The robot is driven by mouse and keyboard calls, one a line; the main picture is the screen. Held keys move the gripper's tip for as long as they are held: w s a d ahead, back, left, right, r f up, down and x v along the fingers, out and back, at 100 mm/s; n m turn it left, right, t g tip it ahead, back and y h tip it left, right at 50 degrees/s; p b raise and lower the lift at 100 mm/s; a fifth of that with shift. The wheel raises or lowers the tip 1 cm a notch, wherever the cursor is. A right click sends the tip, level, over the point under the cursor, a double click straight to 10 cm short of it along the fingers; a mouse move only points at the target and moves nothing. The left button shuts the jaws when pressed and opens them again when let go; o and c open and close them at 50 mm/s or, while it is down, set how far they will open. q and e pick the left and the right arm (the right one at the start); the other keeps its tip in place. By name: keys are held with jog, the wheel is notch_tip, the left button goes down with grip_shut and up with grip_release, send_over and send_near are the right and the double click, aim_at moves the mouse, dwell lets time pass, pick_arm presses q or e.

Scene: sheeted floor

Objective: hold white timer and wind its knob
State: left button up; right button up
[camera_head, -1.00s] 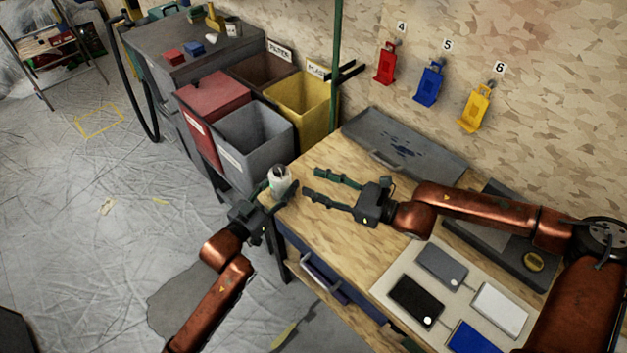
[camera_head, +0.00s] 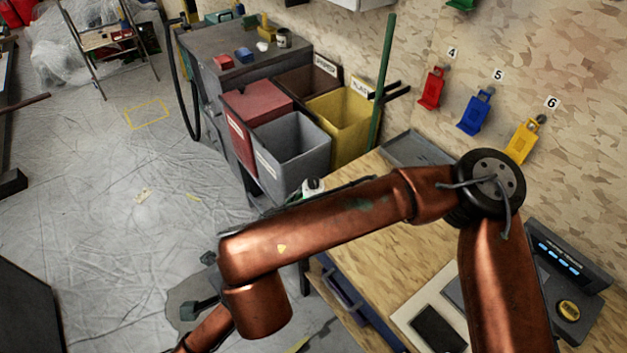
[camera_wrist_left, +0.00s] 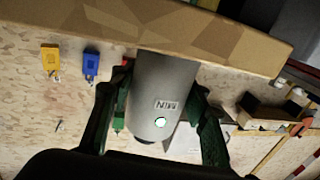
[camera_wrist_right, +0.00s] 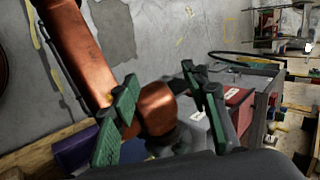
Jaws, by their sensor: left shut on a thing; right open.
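The white timer (camera_wrist_left: 163,85) is a pale cylinder marked MIN with a small lit green-white dot, in the left wrist view. My left gripper (camera_wrist_left: 160,82) is shut on it, one green-padded finger on each side. In the head view the top of the timer (camera_head: 312,186) shows just past my right forearm, by the bench's left corner. That forearm hides most of the timer and of my left gripper. My right gripper (camera_wrist_right: 160,82) is open and empty in the right wrist view, with a copper arm behind its fingers. The timer's knob cannot be made out.
Grey, red, brown and yellow bins (camera_head: 290,155) stand beyond the timer. The wooden bench (camera_head: 400,262) has a grey tray (camera_head: 415,150) at its back. Red, blue and yellow tags (camera_head: 475,112) hang on the wall. Sheeted floor at left is mostly free.

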notch_tip(320, 180, down, 2)
jog(key=d+n+t+h, duration=0.2)
jog(key=n+t+h, duration=0.1)
jog(key=n+t, duration=0.8)
jog(key=t, duration=0.1)
send_near(315, 186)
jog(key=w, duration=0.4)
jog(key=w+a, duration=0.1)
jog(key=w, duration=0.2)
jog(key=w+a, duration=0.1)
jog(key=w, duration=0.3)
jog(key=shift+w+r, duration=0.2)
jog(key=shift+w, duration=0.1)
jog(key=shift+h, duration=0.3)
grip_shut()
